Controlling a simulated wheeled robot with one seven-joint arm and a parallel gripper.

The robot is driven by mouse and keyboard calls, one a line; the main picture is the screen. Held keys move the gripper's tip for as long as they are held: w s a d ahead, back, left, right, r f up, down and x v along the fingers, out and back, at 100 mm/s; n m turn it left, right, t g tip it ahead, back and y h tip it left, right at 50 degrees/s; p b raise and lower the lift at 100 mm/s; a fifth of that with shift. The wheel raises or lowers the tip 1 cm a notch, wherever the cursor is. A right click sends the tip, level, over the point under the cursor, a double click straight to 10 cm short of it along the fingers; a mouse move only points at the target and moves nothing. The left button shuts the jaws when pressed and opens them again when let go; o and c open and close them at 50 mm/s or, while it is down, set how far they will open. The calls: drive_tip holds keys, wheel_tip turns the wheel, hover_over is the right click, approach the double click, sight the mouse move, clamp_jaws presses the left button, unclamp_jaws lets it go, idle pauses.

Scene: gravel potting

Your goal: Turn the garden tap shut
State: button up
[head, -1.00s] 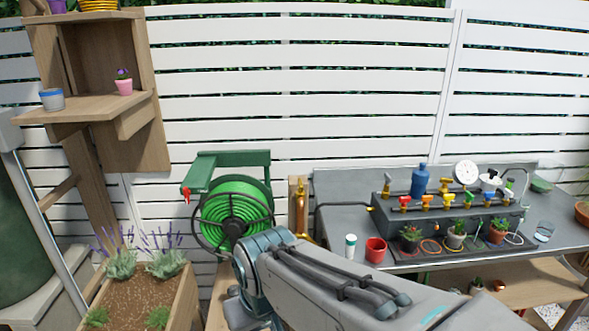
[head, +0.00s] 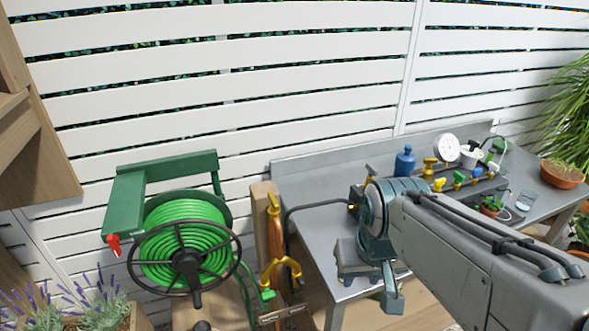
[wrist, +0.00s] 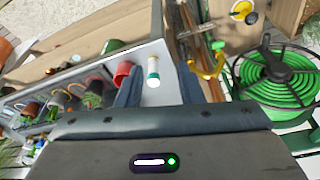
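The garden tap (head: 281,270) is yellow-orange with a forked shape. It sits low on a wooden post in the head view, just right of the hose reel. In the wrist view the yellow tap (wrist: 207,64) shows above and right of the fingers. My gripper (wrist: 159,90) has two dark blue fingers standing apart with nothing held between them. It is clear of the tap, to the tap's right in the head view. Whether the tap is open or shut I cannot tell.
A green hose reel (head: 185,245) with a black wheel stands left of the tap. A grey bench (head: 315,215) with pots and small coloured valves is on the right. A white bottle (wrist: 153,72) and a red cup (wrist: 123,73) stand near the fingers in the wrist view.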

drive_tip(key=w+a+r+n+g+p, duration=0.1)
drive_tip(key=w+a+r, duration=0.2)
drive_tip(key=w+r, duration=0.3)
drive_tip(key=w+a+r+n+g+p, duration=0.1)
drive_tip(key=w+a+r, duration=0.25)
drive_tip(key=w, duration=0.55)
drive_tip(key=n, duration=0.1)
approach(273, 198)
drive_tip(key=shift+g, duration=0.4)
drive_tip(key=f, duration=0.5)
drive_tip(key=f+p, duration=0.1)
drive_tip(key=f, duration=0.2)
drive_tip(key=shift+w+f, duration=0.3)
drive_tip(key=shift+f, duration=0.05)
clamp_jaws()
